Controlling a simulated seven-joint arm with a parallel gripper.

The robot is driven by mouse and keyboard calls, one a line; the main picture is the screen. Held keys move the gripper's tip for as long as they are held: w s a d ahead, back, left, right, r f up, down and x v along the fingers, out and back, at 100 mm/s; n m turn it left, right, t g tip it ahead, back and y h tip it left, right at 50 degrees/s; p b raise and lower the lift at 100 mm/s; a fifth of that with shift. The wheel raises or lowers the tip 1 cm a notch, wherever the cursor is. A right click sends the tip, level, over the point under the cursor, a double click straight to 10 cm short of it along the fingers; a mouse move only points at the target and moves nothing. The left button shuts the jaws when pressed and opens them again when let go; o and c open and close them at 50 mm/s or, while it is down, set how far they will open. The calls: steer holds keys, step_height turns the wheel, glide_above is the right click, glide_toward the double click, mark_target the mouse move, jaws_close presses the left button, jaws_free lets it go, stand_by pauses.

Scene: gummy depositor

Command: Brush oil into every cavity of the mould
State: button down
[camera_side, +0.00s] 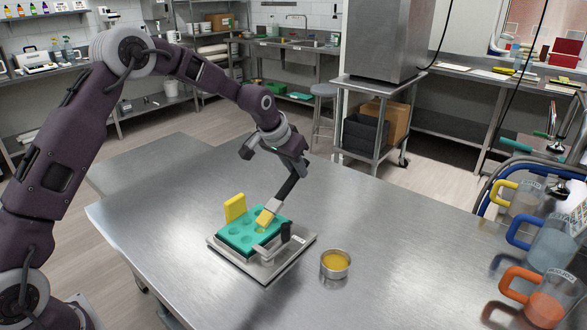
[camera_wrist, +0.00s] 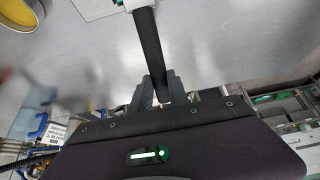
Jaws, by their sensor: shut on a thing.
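The green mould (camera_side: 240,238) with several round cavities lies on a metal tray (camera_side: 290,262) on the steel table. My gripper (camera_side: 292,172) is shut on the dark handle of a brush (camera_side: 285,190). The brush slants down to the left, and its pale bristle end (camera_side: 268,214) is at the mould's far right part, over or in a cavity; which, I cannot tell. In the wrist view the handle (camera_wrist: 147,45) runs away from the gripper fingers (camera_wrist: 159,88). A metal cup of yellow oil (camera_side: 335,263) stands right of the tray; it shows in the wrist view (camera_wrist: 25,14).
A yellow block (camera_side: 235,207) stands upright at the mould's far left edge. A dark-handled clamp-like part (camera_side: 286,232) stands at the tray's right side. Jugs with yellow, blue and orange handles (camera_side: 550,245) are at the far right. The table around the tray is mostly clear.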

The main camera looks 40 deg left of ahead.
steer(key=shift+w+f, duration=0.1)
steer(key=shift+w, duration=2.7)
step_height(320, 180, up, 7)
glide_above(306, 161)
steer(key=w, duration=0.2)
steer(key=shift+w+a, duration=0.1)
steer(key=shift+a, duration=0.2)
